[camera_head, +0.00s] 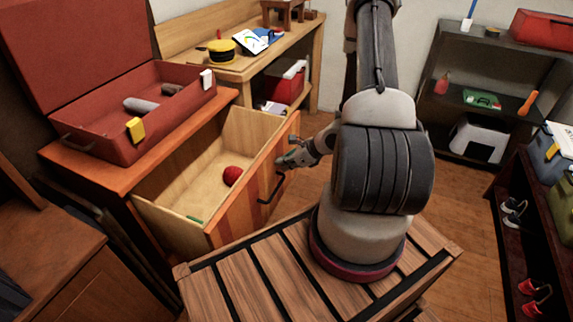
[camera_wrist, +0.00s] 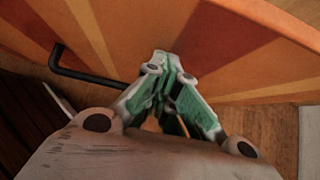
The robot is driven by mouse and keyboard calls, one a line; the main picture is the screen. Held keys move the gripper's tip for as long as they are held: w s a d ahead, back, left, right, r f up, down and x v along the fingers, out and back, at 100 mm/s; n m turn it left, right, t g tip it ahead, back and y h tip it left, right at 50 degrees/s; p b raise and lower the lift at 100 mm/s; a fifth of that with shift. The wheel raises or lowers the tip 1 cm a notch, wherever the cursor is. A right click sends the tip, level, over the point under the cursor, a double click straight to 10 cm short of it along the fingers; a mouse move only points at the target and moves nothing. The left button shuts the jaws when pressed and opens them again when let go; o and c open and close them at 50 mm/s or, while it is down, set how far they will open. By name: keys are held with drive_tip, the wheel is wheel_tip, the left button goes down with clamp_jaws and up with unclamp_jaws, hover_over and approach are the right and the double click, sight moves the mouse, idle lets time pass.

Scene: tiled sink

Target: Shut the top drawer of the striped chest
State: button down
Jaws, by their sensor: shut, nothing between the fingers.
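The striped chest (camera_head: 75,158) stands at the left, and its top drawer (camera_head: 160,205) is pulled far out. A red ball (camera_head: 233,176) and a small green item (camera_head: 194,219) lie inside the drawer. The orange striped drawer front (camera_head: 228,220) carries a dark bar handle (camera_head: 272,187). The front also fills the upper part of the wrist view (camera_wrist: 215,45), with the handle (camera_wrist: 85,74) at left. My gripper (camera_head: 281,163) is shut and empty at the outer side of the front, beside the handle. In the wrist view its fingertips (camera_wrist: 162,62) point at the front; contact is unclear.
An open red toolbox (camera_head: 100,145) sits on the chest top. A wooden workbench (camera_head: 240,68) stands behind, dark shelves (camera_head: 465,90) at the back right, and a shoe rack (camera_head: 510,180) at right. Bare wooden floor (camera_head: 455,205) lies between.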

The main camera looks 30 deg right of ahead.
drive_tip(key=w+a, duration=0.8)
drive_tip(key=w, duration=0.3)
drive_tip(key=w+a, duration=0.9)
drive_tip(key=w, duration=0.3)
drive_tip(key=shift+w, duration=0.3)
drive_tip(key=shift+w+a+r, duration=0.1)
drive_tip(key=shift+a+r, duration=0.05)
drive_tip(key=shift+r, duration=0.05)
